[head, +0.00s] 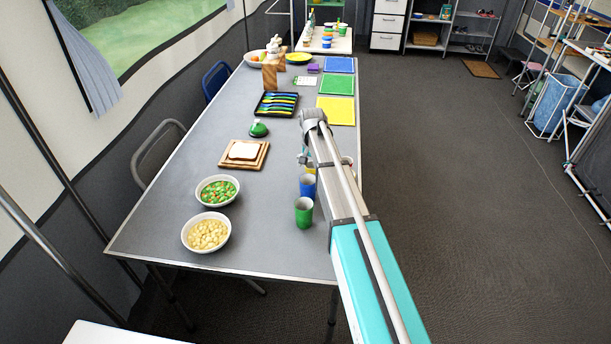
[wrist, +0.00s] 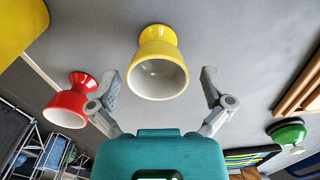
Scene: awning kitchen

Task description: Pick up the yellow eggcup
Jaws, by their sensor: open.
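The yellow eggcup (wrist: 159,52) is in the middle of the wrist view, its wide white-lined bowl facing the camera and its narrower foot at the top. My gripper (wrist: 160,84) is open, with one finger on each side of the eggcup's bowl and clear gaps on both sides. Nothing is held. In the head view my gripper (head: 304,158) is low over the table's right side, and my arm mostly hides the eggcup there.
A red eggcup (wrist: 66,107) lies close beyond the left finger. A yellow object (wrist: 20,27) is cut off at upper left. A blue cup (head: 307,187) and a green cup (head: 304,213) stand near my arm. A bread board (head: 260,163) and green-lidded item (head: 259,129) are left.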

